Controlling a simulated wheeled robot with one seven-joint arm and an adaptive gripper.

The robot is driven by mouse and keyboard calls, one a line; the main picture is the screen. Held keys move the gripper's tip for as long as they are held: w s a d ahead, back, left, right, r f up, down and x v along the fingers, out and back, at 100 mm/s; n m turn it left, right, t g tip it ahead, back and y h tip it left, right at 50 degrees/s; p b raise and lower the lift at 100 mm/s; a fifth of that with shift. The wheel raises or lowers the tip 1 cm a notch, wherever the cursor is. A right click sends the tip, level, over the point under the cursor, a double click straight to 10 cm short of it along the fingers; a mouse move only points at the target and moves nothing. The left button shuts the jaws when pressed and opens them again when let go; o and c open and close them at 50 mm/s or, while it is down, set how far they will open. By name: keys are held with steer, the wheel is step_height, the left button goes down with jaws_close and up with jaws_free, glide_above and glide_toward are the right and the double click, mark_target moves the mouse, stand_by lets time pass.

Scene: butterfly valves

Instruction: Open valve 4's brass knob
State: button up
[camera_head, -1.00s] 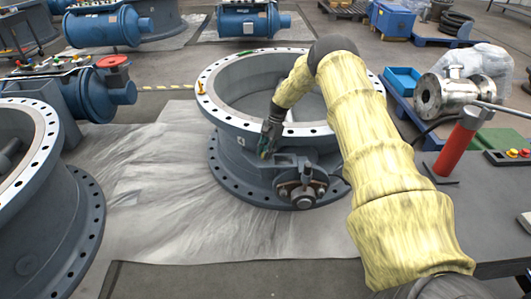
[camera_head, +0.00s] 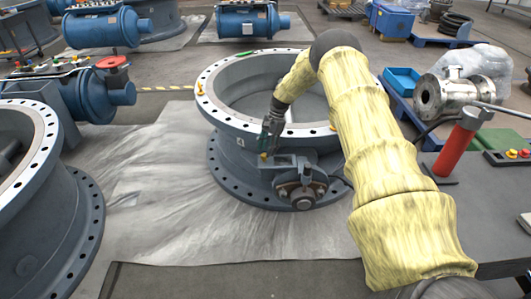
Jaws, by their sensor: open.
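Valve 4 (camera_head: 226,165) is a large grey flanged ring body standing on a pale sheet, with a small "4" label on its side. My gripper (camera_head: 265,153) points down at the near side of the valve, just below the upper flange and left of the shaft hub (camera_head: 300,188). It is open. A small yellowish spot, which may be the brass knob (camera_head: 263,156), shows at the fingertips. The fingers mostly hide it, and I cannot tell whether they touch it.
My yellow-sleeved arm crosses the valve's right side. Another grey valve (camera_head: 75,215) stands at the left edge. A red cylinder (camera_head: 455,148) and a button box (camera_head: 510,156) are on the bench at right.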

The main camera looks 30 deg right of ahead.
steer(key=v, duration=0.9)
steer(key=shift+r, duration=0.2)
steer(key=shift+d, duration=0.1)
